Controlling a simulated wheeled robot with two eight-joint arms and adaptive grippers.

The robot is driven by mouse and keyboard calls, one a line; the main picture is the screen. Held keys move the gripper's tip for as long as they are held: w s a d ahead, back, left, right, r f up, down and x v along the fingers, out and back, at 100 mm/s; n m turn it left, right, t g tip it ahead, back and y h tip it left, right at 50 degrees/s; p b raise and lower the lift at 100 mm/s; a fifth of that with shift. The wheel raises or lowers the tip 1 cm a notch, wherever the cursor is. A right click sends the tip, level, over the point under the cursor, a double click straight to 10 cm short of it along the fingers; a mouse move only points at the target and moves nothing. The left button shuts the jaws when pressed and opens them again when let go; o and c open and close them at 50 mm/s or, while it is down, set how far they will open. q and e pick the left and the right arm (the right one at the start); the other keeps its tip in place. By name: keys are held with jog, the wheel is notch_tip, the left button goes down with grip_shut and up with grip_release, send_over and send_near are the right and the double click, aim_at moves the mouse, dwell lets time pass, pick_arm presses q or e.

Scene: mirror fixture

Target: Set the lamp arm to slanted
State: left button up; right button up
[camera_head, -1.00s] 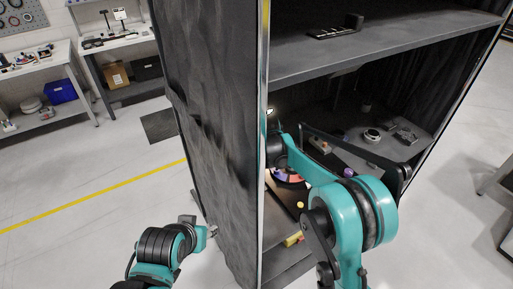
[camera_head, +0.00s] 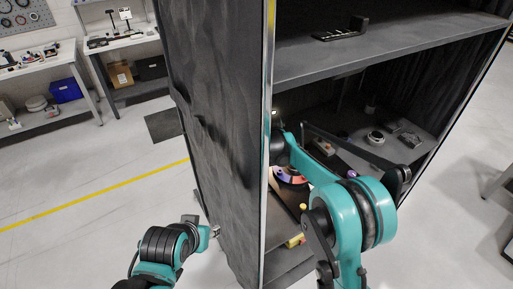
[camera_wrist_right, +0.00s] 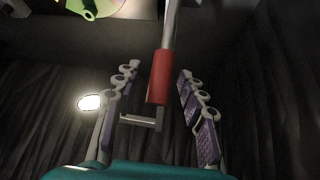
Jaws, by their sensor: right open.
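In the right wrist view a grey rod with a red sleeve (camera_wrist_right: 160,78) hangs between the fingers of my right gripper (camera_wrist_right: 155,105). It looks like the lamp arm's handle, but its upper end is out of the picture. The purple-padded fingers are open, one on each side of the sleeve, with visible gaps. A bright lit lamp (camera_wrist_right: 89,102) shows beyond the left finger.
The dark cabinet (camera_head: 222,150) has an upper shelf (camera_head: 390,52) above my right arm. Inside are a coloured dial (camera_head: 291,176), a purple knob (camera_head: 352,174), a yellow block (camera_head: 294,241) and a round fixture (camera_head: 375,137). Open floor (camera_head: 80,210) lies left.

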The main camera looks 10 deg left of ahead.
jog(key=v, duration=1.2)
jog(key=shift+f, duration=0.1)
